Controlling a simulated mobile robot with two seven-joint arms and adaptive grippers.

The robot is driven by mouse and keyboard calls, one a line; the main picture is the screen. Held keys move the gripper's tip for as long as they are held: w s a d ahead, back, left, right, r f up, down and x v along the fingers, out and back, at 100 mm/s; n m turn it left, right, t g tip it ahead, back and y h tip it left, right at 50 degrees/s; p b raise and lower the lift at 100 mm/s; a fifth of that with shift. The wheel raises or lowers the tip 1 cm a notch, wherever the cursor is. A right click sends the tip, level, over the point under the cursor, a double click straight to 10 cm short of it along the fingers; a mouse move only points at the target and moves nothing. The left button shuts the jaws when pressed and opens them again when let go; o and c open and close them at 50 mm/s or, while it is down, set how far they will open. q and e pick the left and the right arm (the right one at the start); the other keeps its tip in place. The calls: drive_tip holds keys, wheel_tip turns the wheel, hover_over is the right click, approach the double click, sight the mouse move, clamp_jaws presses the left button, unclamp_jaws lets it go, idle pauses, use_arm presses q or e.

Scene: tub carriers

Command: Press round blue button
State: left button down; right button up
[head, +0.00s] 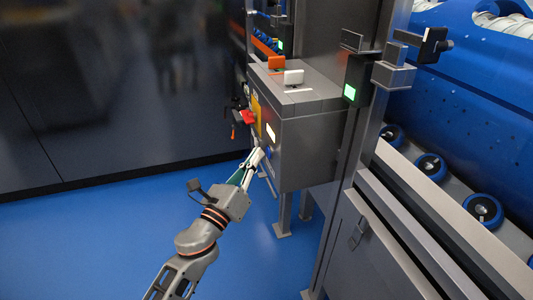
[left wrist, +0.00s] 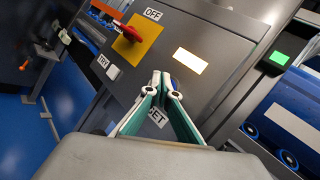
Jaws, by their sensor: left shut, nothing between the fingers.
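The round blue button shows only as a small dark blue patch (left wrist: 176,84) in the left wrist view, mostly hidden behind my fingertips. In the head view a bit of blue (head: 268,153) shows beside the fingertips on the grey control box (head: 308,150). My left gripper (head: 257,156) is shut and empty, its tips at the face of the box. In the left wrist view the shut tips (left wrist: 161,79) overlap the button; I cannot tell whether they touch it. A partly hidden label ending in "ET" (left wrist: 157,119) lies behind the fingers. My right gripper is not in view.
A blue machine (head: 470,90) with rollers stands right. Blue floor (head: 110,240) is clear at left.

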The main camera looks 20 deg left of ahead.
use_arm(q)
drive_tip(key=shift+w+d, duration=0.1)
drive_tip(key=shift+d, duration=0.05)
idle(0.4)
drive_tip(key=shift+w+d, duration=0.15)
drive_tip(key=shift+d, duration=0.1)
idle(0.4)
drive_tip(key=shift+s+a, duration=0.25)
drive_tip(key=shift+a, duration=0.1)
drive_tip(key=shift+a, duration=0.1)
idle(0.3)
drive_tip(key=s+a, duration=0.1)
drive_tip(key=a, duration=0.1)
drive_tip(key=s+a, duration=0.2)
drive_tip(key=shift+s+a, duration=0.15)
drive_tip(key=shift+a, duration=0.25)
